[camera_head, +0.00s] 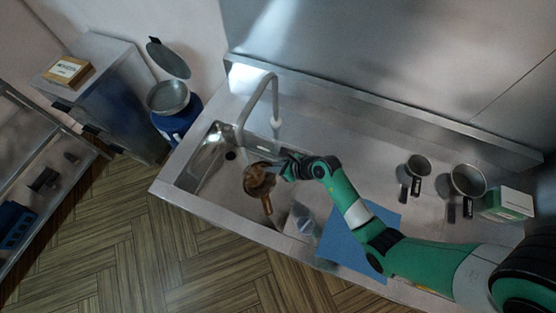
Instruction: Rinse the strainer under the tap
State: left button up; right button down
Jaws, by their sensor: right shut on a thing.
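The strainer (258,180) is a round brown-looking bowl with a brown handle (267,205) that points toward the front edge of the sink. My right gripper (281,170) is shut on the strainer at its right side and holds it over the right part of the sink basin (205,172). The tap (272,95) is a tall grey bent pipe with its spout (276,122) behind and above the strainer. I cannot see any water running. The gripper's fingertips are small and partly hidden. My left gripper is not in view.
A blue mat or cloth (338,243) lies on the counter under my right arm.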

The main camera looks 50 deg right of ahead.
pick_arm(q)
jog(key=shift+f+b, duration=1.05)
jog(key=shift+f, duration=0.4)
pick_arm(e)
jog(key=shift+w+d+f, duration=0.1)
jog(key=shift+w+f, duration=0.05)
jog(key=shift+w, duration=0.7)
jog(key=shift+w+d+f, duration=0.1)
jog(key=shift+w+f, duration=0.05)
jog(key=shift+w, duration=0.65)
jog(key=shift+w+d+f, duration=0.1)
jog(key=shift+w+f, duration=0.05)
jog(key=shift+w, duration=0.7)
jog(key=shift+d, duration=0.1)
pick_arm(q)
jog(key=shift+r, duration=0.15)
pick_arm(e)
jog(key=shift+s+d, duration=0.1)
jog(key=shift+d, duration=0.4)
pick_arm(q)
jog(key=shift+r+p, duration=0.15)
jog(key=shift+p, duration=0.15)
pick_arm(e)
jog(key=shift+a, duration=0.1)
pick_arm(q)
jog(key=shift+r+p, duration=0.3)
pick_arm(e)
jog(key=shift+a, duration=0.5)
jog(key=shift+d, duration=0.15)
